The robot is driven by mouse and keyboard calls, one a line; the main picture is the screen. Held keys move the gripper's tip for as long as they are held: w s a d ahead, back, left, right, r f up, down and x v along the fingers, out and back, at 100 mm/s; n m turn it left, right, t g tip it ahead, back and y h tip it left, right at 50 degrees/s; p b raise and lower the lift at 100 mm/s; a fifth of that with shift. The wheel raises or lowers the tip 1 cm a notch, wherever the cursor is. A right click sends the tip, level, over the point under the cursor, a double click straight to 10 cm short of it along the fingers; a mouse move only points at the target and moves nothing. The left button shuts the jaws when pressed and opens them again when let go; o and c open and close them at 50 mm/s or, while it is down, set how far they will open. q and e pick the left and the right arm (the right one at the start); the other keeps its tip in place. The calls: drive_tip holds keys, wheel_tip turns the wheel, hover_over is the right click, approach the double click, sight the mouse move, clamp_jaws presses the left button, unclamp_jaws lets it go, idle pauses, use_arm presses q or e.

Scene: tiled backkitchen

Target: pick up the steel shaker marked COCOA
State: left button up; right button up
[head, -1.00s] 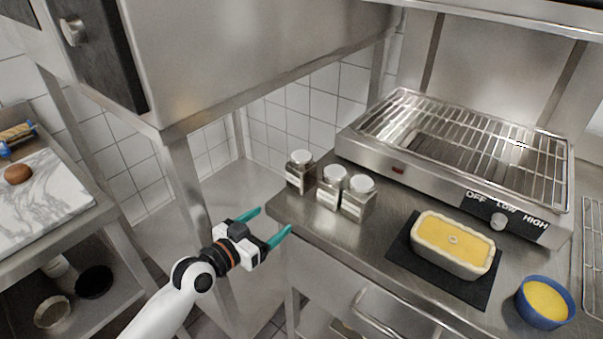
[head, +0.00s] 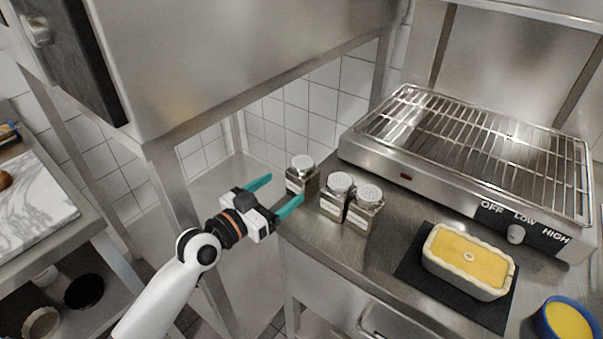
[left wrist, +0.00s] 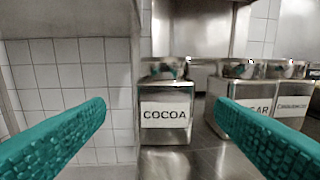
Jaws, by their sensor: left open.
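The steel shaker marked COCOA (left wrist: 165,122) stands upright on the counter, with its label facing the left wrist camera. In the head view it is the leftmost shaker (head: 301,172), at the counter's left edge. My left gripper (head: 281,190) is open and empty, its teal fingers pointing at this shaker from the left. In the left wrist view the shaker shows between the two fingers (left wrist: 160,140), farther off and apart from them. My right gripper is not in view.
Two more shakers (head: 337,196) (head: 365,208) stand close to the right of COCOA; one label ends in "GAR". A grill (head: 400,172) stands behind them. A loaf dish (head: 468,262) on a dark mat and a blue bowl (head: 566,320) are at the right.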

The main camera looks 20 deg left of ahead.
sight(293, 182)
use_arm(q)
drive_tip(key=x, duration=0.3)
drive_tip(key=shift+w+d+r+p, duration=0.15)
drive_tip(key=shift+w+d+p, duration=0.1)
drive_tip(key=shift+d+p, duration=0.05)
drive_tip(key=shift+w+d, duration=0.1)
drive_tip(key=shift+w, duration=0.15)
drive_tip(key=p+x, duration=0.1)
drive_tip(key=x, duration=0.3)
drive_tip(key=shift+d+r, duration=0.1)
drive_tip(key=shift+d, duration=0.1)
drive_tip(key=shift+w+d, duration=0.2)
drive_tip(key=shift+w, duration=0.25)
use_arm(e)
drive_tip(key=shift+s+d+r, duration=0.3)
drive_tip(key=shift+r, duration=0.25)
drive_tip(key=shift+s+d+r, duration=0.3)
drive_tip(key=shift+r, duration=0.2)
use_arm(q)
drive_tip(key=shift+s, duration=0.1)
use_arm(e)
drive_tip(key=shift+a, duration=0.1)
